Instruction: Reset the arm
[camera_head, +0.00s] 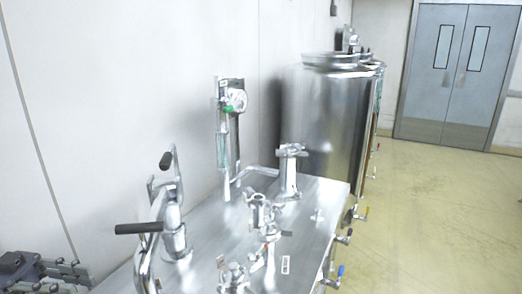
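My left gripper (80,272), dark grey, shows at the bottom left corner of the head view, partly cut off by the frame edge. It is beside the left end of a steel worktop, apart from the fittings on it as far as I can see. Whether its fingers are open or shut is not clear, and I see nothing held in it. My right gripper and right arm are not in view.
The steel worktop (325,193) carries upright pipes, valves and a black-handled lever (140,228). A gauge (236,100) stands near the wall. A large steel tank (325,120) stands behind. The yellowish floor (430,220) at right is clear, up to grey double doors (455,80).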

